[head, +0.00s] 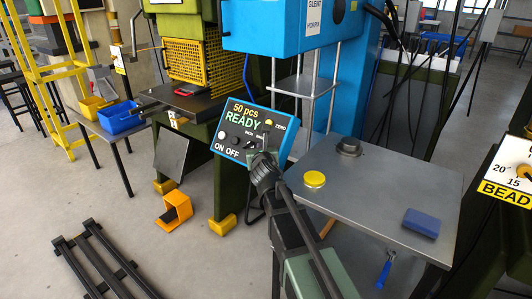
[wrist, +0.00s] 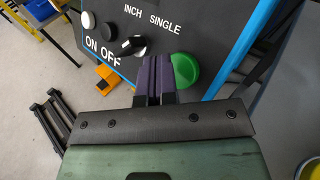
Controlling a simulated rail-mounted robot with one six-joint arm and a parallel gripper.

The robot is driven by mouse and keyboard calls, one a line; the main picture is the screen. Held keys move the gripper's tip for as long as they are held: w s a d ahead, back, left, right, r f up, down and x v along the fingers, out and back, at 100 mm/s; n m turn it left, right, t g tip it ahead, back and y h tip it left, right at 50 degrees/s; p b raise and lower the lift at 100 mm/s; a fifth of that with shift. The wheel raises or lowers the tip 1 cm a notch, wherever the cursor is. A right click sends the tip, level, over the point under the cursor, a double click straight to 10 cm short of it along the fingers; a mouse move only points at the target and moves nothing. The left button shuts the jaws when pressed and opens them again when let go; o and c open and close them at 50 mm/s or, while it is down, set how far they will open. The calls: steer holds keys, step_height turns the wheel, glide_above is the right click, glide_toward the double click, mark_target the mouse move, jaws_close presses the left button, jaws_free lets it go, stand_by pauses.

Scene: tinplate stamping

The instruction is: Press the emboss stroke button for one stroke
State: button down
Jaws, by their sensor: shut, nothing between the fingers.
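The blue-framed control panel (head: 232,143) reads "50 pcs READY" in the head view. Its dark face (wrist: 112,22) fills the upper part of the wrist view. A large green button (wrist: 186,70) sits at the panel's lower right, its left side covered by my fingers. My gripper (wrist: 154,62) is shut and empty, with its purple fingertips over that side of the button; I cannot tell whether they touch. In the head view my gripper (head: 262,158) is at the panel's lower right and hides the green button.
A selector knob (wrist: 133,46) marked INCH and SINGLE lies just left of my fingers. A white ON button (wrist: 88,20) and a black OFF button (wrist: 109,30) are farther left. A steel table (head: 375,185) at right carries a yellow disc (head: 314,179) and a blue block (head: 421,223).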

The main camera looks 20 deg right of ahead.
stand_by(0.5)
steer(key=shift+w+d+f, duration=0.25)
steer(key=shift+d, duration=0.05)
steer(key=shift+w+d+f+b, duration=0.2)
steer(key=shift+d+f+b, duration=0.1)
steer(key=shift+b, duration=0.25)
stand_by(0.6)
steer(key=shift+s+a+r+p, duration=0.4)
steer(key=shift+a+r+p, duration=0.1)
steer(key=shift+a, duration=0.1)
steer(key=shift+s+a+r+p, duration=1.3)
steer(key=shift+a+r+p, duration=0.15)
steer(key=shift+a, duration=0.15)
